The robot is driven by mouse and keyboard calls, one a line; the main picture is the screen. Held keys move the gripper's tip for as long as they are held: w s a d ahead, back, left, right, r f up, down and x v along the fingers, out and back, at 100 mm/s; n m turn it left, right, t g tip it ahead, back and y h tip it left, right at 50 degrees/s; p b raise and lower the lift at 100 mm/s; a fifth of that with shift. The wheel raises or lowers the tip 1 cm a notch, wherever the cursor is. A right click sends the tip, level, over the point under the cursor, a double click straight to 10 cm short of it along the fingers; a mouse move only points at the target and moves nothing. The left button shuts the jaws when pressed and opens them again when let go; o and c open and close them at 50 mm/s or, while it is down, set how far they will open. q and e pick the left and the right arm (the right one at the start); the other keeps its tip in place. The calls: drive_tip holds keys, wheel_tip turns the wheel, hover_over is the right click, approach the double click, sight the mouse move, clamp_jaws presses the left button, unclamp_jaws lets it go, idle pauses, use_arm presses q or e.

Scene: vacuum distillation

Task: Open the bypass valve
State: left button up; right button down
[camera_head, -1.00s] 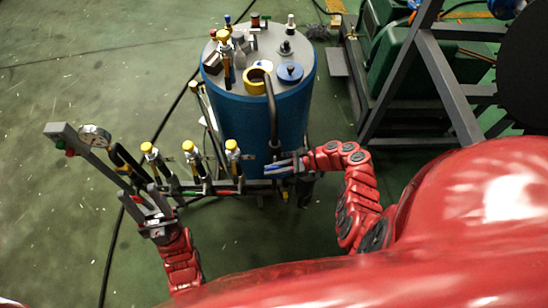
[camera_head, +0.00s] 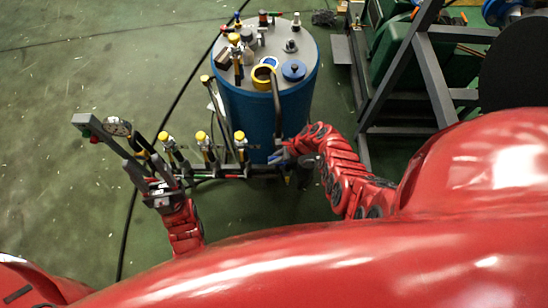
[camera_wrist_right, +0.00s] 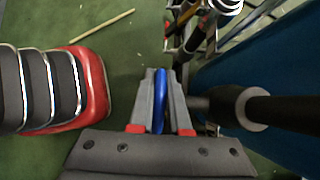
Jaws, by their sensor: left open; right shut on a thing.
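The bypass valve appears to be the one with a blue handle (camera_wrist_right: 160,98), seen edge-on in the right wrist view. My right gripper (camera_wrist_right: 160,80) is shut on this blue handle, one grey finger on each side. In the head view the right gripper (camera_head: 280,158) is at the front foot of the blue tank (camera_head: 262,125), at the right end of the pipe manifold (camera_head: 225,172). The valve body is mostly hidden there. My left gripper (camera_head: 152,172) is open at the left part of the manifold, near its grey bar; I cannot tell whether it touches anything.
Several yellow-capped valves (camera_head: 205,147) stand along the manifold. A round gauge (camera_head: 118,127) is at its left end. A black pipe (camera_wrist_right: 275,112) runs close right of my right fingers. A grey steel frame (camera_head: 432,75) stands at right. The green floor at left is mostly clear.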

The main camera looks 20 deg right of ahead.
drive_tip(key=shift+s+a+f+h+p, duration=0.1)
drive_tip(key=shift+s+a+h+p, duration=0.05)
drive_tip(key=shift+h+p, duration=0.4)
drive_tip(key=shift+f+g+h, duration=0.15)
drive_tip(key=shift+g+h, duration=0.15)
drive_tip(key=shift+h, duration=0.05)
idle(0.5)
